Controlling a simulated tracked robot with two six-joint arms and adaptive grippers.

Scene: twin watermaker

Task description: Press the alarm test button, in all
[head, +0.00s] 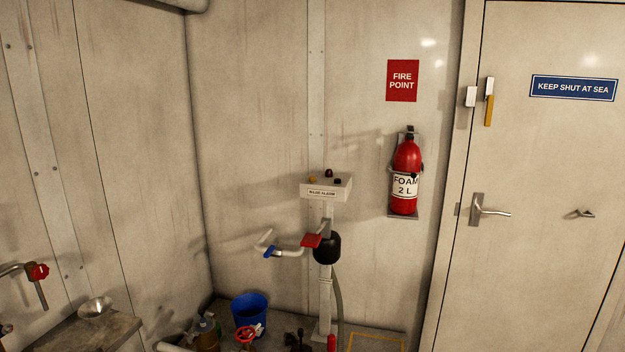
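A pale alarm box (326,189) stands on top of a white post in the middle of the head view. Its front label appears to read "BILGE ALARM". On its sloping top are a small yellow part (313,179), a dark red dome (328,173) and a small black part (338,181). They are too small to tell which is the test button. Neither of my grippers shows in the head view.
Below the box are a pipe with a blue handle (270,251), a red plate (311,240) and a black rounded body (327,248). A blue bucket (249,311) and red valve wheel (246,335) sit low. A fire extinguisher (405,178) and door (545,150) are right.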

